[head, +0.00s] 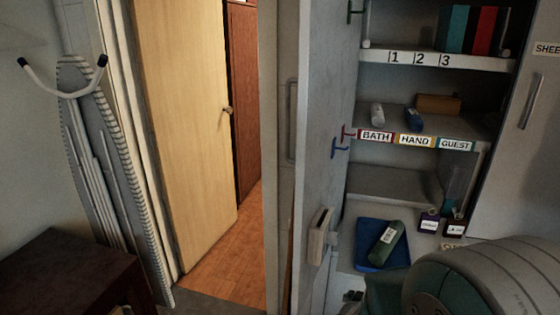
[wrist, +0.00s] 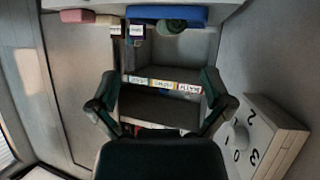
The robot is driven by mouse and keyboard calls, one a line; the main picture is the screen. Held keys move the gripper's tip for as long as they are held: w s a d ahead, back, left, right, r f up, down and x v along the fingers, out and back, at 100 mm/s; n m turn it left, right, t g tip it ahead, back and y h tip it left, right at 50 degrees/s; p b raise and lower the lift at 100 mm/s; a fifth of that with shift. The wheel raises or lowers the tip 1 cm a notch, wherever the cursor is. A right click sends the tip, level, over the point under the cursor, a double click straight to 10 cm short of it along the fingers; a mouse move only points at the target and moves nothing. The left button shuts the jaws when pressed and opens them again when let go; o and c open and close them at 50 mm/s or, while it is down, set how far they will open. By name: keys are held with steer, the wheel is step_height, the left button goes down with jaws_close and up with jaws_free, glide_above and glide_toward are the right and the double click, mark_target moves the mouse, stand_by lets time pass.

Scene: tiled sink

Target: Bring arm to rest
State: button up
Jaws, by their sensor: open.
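My gripper (wrist: 160,76) shows in the wrist view with its two dark teal fingers spread apart and nothing between them. It faces the open cabinet, which appears upside down there; the shelf with the BATH, HAND and GUEST labels (wrist: 162,84) shows between the fingers. In the head view, a large grey and teal rounded part, which looks like my arm (head: 490,280), fills the lower right corner in front of the cabinet. The fingers cannot be made out in the head view.
The cabinet's open door (head: 325,130) stands left of the shelves. A blue tray (head: 366,258) with a green roll (head: 388,243) lies low inside, left of small dark boxes (head: 429,222). Left are a wooden door (head: 185,120), an ironing board (head: 90,150) and a dark cabinet (head: 65,270).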

steer(key=s+a+r+n+y, duration=0.4)
steer(key=a+r+y, duration=0.4)
steer(key=r, duration=0.2)
steer(key=s+d+r+g, duration=0.1)
steer(key=s+r+g, duration=0.1)
steer(key=s, duration=0.5)
steer(key=s+d+r+n+g, duration=0.1)
steer(key=s+d+r+g, duration=0.1)
steer(key=s, duration=0.6)
steer(key=shift+r+n+g+h, duration=0.3)
steer(key=shift+r+g+h, duration=0.1)
steer(key=shift+g, duration=0.1)
